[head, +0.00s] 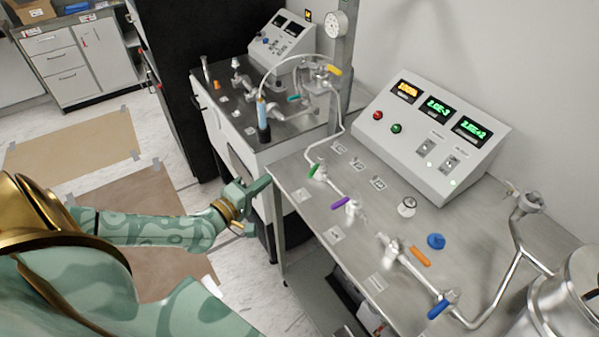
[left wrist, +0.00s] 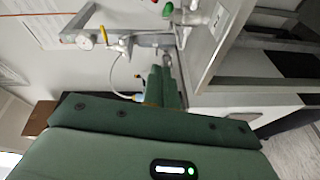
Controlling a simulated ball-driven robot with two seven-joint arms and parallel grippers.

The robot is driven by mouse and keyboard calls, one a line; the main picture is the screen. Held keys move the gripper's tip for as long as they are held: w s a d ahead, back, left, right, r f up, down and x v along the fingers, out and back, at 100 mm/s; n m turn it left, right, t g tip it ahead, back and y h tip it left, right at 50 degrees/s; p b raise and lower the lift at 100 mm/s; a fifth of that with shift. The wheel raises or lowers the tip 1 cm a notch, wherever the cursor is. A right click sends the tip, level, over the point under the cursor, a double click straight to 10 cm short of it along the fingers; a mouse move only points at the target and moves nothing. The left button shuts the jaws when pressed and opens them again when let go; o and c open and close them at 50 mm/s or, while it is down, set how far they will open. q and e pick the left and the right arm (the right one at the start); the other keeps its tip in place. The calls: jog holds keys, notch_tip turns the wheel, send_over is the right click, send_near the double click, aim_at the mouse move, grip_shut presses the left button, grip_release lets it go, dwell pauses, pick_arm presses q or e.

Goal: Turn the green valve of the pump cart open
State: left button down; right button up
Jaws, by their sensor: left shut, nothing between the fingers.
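A valve with a green handle (head: 313,171) stands at the left end of the line on the near steel cart top (head: 290,176). A teal-green handle (head: 294,98) also shows on the farther cart (head: 243,121); I cannot tell which cart is the pump cart. My left gripper (head: 266,183) is shut and empty, just left of the near cart's edge and apart from the near green handle. In the left wrist view, its closed fingers (left wrist: 164,84) point toward the fittings, and a small green handle (left wrist: 167,9) shows at the top. My right gripper is not seen.
Purple (head: 333,203), orange (head: 420,257) and blue (head: 438,309) handles line the near cart. A control box (head: 435,140) with lit displays stands behind them. A white hose (head: 336,133) arches between the carts. A dark cabinet (head: 178,80) stands at the back left.

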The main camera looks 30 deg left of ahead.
aim_at(316, 167)
pick_arm(q)
jog(key=w, duration=0.3)
jog(key=w+b, duration=0.1)
jog(key=w, duration=0.1)
jog(key=w+d, duration=0.1)
jog(key=w, duration=0.2)
jog(key=shift+w+f, duration=0.25)
jog(key=shift+w, duration=0.1)
jog(key=shift+w+d+f, duration=0.1)
jog(key=shift+w+d, duration=0.05)
jog(key=shift+d, duration=0.45)
jog(key=shift+w+d+f, duration=0.1)
jog(key=shift+d, duration=0.5)
jog(key=shift+d+f, duration=0.15)
jog(key=shift+d, duration=0.6)
jog(key=shift+d+p, duration=0.1)
jog(key=shift+p, duration=0.35)
jog(key=shift+d+n+y+p, duration=0.15)
jog(key=shift+n+y+p, duration=0.2)
jog(key=shift+y, duration=0.25)
jog(key=shift+d, duration=0.1)
